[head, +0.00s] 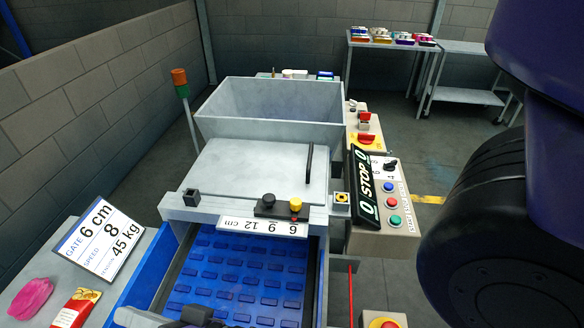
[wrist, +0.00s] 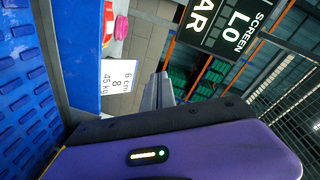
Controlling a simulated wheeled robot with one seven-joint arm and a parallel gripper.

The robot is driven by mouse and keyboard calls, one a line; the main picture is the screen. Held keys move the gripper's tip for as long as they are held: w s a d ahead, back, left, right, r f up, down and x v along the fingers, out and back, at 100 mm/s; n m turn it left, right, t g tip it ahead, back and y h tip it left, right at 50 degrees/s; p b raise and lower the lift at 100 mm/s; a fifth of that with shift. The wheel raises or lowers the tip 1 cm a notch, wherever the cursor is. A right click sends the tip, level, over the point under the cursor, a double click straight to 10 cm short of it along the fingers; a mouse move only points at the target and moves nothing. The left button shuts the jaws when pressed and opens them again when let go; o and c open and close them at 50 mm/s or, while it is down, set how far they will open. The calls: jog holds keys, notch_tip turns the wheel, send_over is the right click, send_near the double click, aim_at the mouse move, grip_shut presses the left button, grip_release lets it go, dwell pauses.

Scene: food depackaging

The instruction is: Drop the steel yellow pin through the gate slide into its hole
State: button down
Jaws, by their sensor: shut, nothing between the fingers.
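The yellow pin (head: 295,203) shows as a yellow knob at the right end of a dark gate slide block (head: 270,209) on the machine's front edge. A black knob (head: 268,200) stands to its left. The hole under the pin is hidden, and I cannot tell how deep the pin sits. A white scale (head: 250,225) marked 6, 9, 12 cm lies just in front. My gripper (wrist: 160,92) is shut and empty in the wrist view, pointing away from the slide. In the head view, dark parts of my arm show at the bottom edge, well short of the pin.
A blue conveyor belt (head: 235,278) runs below the slide. A grey lid (head: 262,170) with a black handle and a hopper (head: 270,105) stand behind. A control box (head: 397,205) with a STOP board is at right. A sign (head: 100,238) reads gate 6 cm.

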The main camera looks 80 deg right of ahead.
jog(key=w+d+r+n+g+y+p, duration=0.1)
jog(key=w+d+r+y, duration=0.25)
jog(key=w+r, duration=0.45)
jog(key=w+d+r+n+y+p, duration=0.1)
jog(key=w+d+r+y, duration=0.1)
jog(key=w+r+y, duration=0.5)
jog(key=m+g+h+p, duration=0.2)
jog(key=m+g+h, duration=0.3)
jog(key=g+h, duration=0.75)
send_over(296, 201)
notch_tip(296, 201, down, 11)
jog(key=g+y, duration=0.1)
jog(key=g, duration=0.1)
jog(key=g+y, duration=0.2)
jog(key=shift+w+a+f, duration=0.1)
jog(key=shift+w, duration=0.05)
jog(key=shift+s+f, duration=0.1)
jog(key=shift+s, duration=0.1)
jog(key=shift+f, duration=0.2)
notch_tip(296, 201, down, 5)
jog(key=b, duration=0.5)
jog(key=shift+f, duration=0.2)
